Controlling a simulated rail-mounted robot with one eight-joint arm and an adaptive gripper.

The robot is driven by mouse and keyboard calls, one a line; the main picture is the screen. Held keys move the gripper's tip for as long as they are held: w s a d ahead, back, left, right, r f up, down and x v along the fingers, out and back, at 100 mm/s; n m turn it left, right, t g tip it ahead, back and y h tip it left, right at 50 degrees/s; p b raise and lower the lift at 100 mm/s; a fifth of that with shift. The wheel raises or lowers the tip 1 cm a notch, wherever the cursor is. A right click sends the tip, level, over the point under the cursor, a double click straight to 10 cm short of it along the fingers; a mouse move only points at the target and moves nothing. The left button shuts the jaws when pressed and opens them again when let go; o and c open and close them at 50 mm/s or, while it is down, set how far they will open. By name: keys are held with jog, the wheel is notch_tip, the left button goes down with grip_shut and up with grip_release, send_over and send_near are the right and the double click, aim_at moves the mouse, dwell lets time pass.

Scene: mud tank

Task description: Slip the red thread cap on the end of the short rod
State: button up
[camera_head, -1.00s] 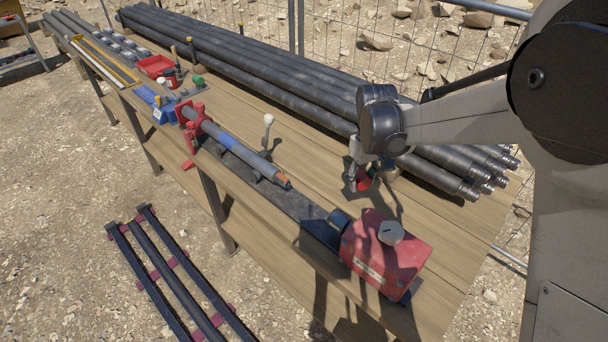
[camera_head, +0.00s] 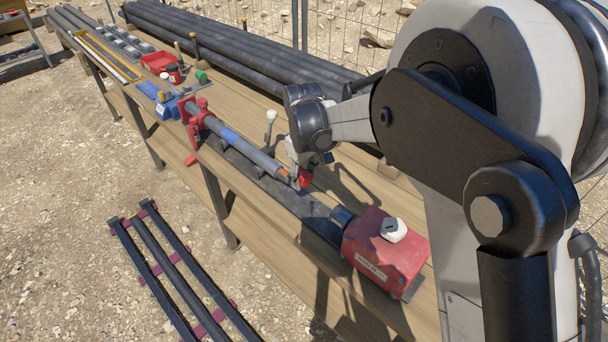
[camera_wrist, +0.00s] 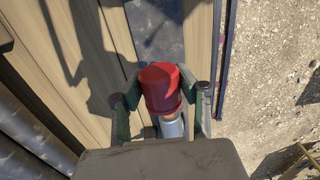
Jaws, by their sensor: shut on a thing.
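The short rod (camera_head: 240,146) is grey with a blue band and lies in a red vise (camera_head: 196,120) on the bench. Its copper-coloured end (camera_head: 293,181) points toward the red machine. My gripper (camera_head: 299,172) is at that end, shut on the red thread cap (camera_head: 306,177). In the wrist view the cap (camera_wrist: 160,86) sits between the two fingers (camera_wrist: 161,100), its closed end toward the picture's top. The rod (camera_wrist: 172,127) shows just below it, roughly in line. The cap's rim is at the rod's tip; how far it is over the thread I cannot tell.
A red machine box (camera_head: 384,249) with a white knob stands at the bench's near end. A lever with a white knob (camera_head: 270,117) rises behind the rod. Long dark pipes (camera_head: 250,62) lie along the back. A red tray (camera_head: 158,62) stands farther off.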

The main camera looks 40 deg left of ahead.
aim_at(288, 175)
jog(key=f, duration=0.2)
jog(key=f+b, duration=0.1)
jog(key=shift+a+f, duration=0.1)
jog(key=shift+a, duration=0.15)
jog(key=shift+w+a+f+b, duration=0.1)
jog(key=shift+a+f+b, duration=0.25)
jog(key=shift+f+b, duration=0.4)
jog(key=shift+f+b, duration=0.15)
jog(key=shift+b, duration=0.25)
dwell(0.6)
jog(key=shift+w+a+b, duration=0.15)
jog(key=shift+w+a, duration=0.05)
jog(key=shift+a, duration=1)
jog(key=shift+w+a+b, duration=0.15)
jog(key=shift+w+a, duration=0.05)
jog(key=shift+a, duration=1)
jog(key=o, duration=1)
notch_tip(288, 175, up, 12)
